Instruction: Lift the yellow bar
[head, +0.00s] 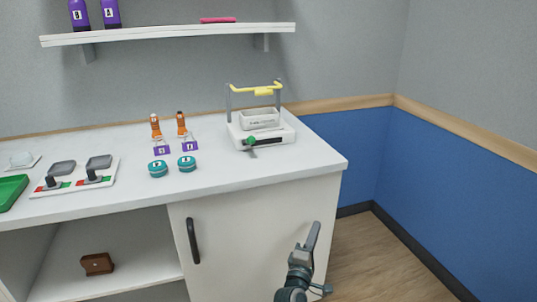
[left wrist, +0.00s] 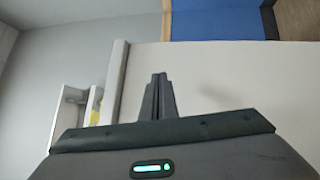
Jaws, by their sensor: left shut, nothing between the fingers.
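The yellow bar (head: 263,91) spans the top of two grey uprights on the white device (head: 262,132) at the right end of the counter. The device has a white box in its middle and a green-tipped lever (head: 252,141) at its front. My left gripper (head: 314,228) is low in front of the cabinet, below and apart from the bar; it is shut and empty. In the left wrist view its closed fingers (left wrist: 158,97) point at the counter area, and part of the yellow bar (left wrist: 96,116) shows at the left. My right gripper is not in view.
The counter (head: 225,170) also holds teal round containers (head: 158,168), orange bottles (head: 155,125), a switch panel (head: 75,176) and a green tray (head: 12,190). A shelf (head: 170,34) hangs above. The cabinet door has a black handle (head: 193,240). The floor at right is clear.

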